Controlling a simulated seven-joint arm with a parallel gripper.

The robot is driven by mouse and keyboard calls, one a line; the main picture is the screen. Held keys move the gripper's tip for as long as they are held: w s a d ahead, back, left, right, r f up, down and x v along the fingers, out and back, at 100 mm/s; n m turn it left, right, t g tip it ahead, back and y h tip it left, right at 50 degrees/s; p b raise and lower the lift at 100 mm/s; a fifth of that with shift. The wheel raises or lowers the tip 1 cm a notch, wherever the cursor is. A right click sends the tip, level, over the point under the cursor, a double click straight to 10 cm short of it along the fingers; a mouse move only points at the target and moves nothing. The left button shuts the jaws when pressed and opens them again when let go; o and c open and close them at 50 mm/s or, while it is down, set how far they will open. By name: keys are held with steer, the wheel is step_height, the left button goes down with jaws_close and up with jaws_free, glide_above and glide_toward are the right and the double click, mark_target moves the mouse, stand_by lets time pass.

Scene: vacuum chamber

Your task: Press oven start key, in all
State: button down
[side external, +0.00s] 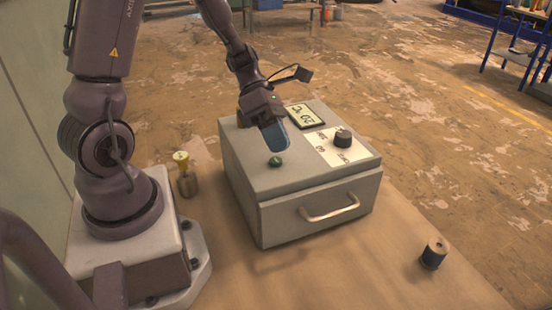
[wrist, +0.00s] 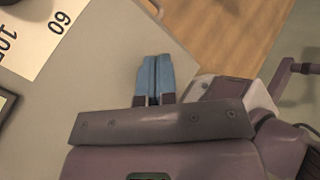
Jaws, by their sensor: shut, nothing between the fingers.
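The oven (side external: 240,165) is a grey box on the table, with a drawer-like front and a metal handle (side external: 329,208). A round green key (side external: 275,161) sits on its top near the front left edge. My gripper (side external: 276,146) is shut and empty, pointing down over the oven top just behind the green key; I cannot tell whether it touches. In the wrist view the blue fingers (wrist: 154,62) lie together over the grey oven top (wrist: 110,50), and the green key is not visible there, hidden by the fingers or out of sight.
A black knob (side external: 343,138) stands on a white dial plate (side external: 325,153), with a display (side external: 306,117) behind it. A small bottle with a yellow top (side external: 184,174) stands left of the oven. A dark spool (side external: 433,254) stands at the table's right. The table front is clear.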

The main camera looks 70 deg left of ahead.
mark_target(278, 158)
stand_by(0.7)
steer(key=shift+f, duration=0.45)
steer(key=shift+f, duration=0.4)
stand_by(0.5)
steer(key=shift+r, duration=0.85)
steer(key=shift+r, duration=0.1)
steer(key=shift+r, duration=2.4)
